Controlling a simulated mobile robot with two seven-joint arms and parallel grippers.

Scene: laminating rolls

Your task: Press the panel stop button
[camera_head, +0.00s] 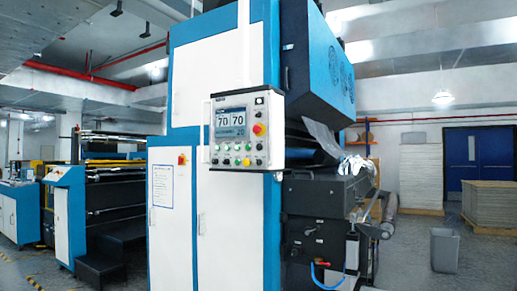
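The control panel (243,132) is a white box mounted on the front of the large blue and white machine. It has a screen (231,122) showing two "70" readings. A red mushroom-shaped stop button (259,129) on a yellow base sits to the right of the screen. Rows of small buttons, some green and some red, lie below the screen; their labels are too small to read. Neither of my grippers shows in the head view.
The white and blue machine (230,230) fills the middle. A second red-and-yellow button (182,160) is on its cabinet. Dark rollers and a blue hose (325,278) stick out at right. A grey bin (445,250) and stacked boards (488,203) stand farther right, with open floor between.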

